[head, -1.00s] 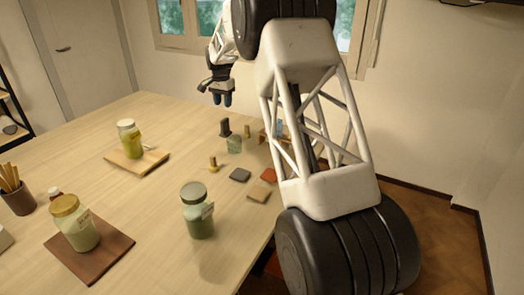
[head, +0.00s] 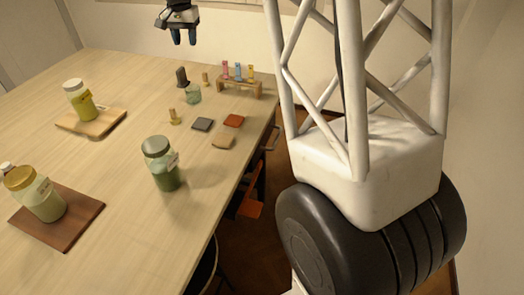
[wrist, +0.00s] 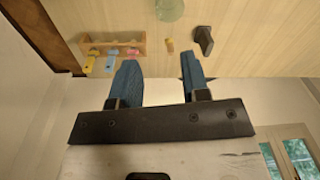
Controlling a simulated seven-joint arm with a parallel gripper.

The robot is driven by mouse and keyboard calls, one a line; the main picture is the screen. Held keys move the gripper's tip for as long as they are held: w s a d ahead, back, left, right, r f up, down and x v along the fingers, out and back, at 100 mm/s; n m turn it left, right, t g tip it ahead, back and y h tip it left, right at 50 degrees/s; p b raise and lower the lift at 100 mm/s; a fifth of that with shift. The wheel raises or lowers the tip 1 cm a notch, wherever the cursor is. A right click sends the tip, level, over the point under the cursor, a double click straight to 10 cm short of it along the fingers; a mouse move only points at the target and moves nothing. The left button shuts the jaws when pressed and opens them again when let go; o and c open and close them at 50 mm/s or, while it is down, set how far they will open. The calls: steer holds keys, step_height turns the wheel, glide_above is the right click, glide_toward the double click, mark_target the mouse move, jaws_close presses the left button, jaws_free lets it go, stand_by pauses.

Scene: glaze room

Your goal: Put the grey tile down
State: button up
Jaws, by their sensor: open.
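The grey tile (head: 202,124) is a small dark square lying flat on the wooden table (head: 110,165). In the head view it is beside a red-orange tile (head: 234,120) and a tan tile (head: 223,142). My gripper (head: 184,37) is above and beyond the grey tile in that picture, apart from it. In the wrist view my gripper (wrist: 157,64) has its two blue fingers spread with nothing between them. The grey tile is not seen in the wrist view.
A rack (head: 240,87) with coloured vials stands near the table's right edge, beside a small glass jar (head: 193,95), brass pieces and a dark block (head: 182,77). A green jar (head: 161,165) stands nearer. Two lidded jars stand on boards at left. The centre-left table is clear.

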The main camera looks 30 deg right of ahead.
steer(key=s+d+r+n+t, duration=0.1)
steer(key=s+r+n, duration=0.2)
steer(key=s, duration=2.3)
steer(key=s+f+n, duration=0.1)
steer(key=s+f, duration=0.3)
steer(key=s, duration=0.8)
steer(key=s+f+n, duration=0.2)
steer(key=s+f, duration=0.1)
steer(key=s, duration=0.9)
steer(key=shift+s+d+f+t, duration=0.3)
steer(key=shift+s+f+t, duration=0.05)
steer(key=shift+t, duration=0.05)
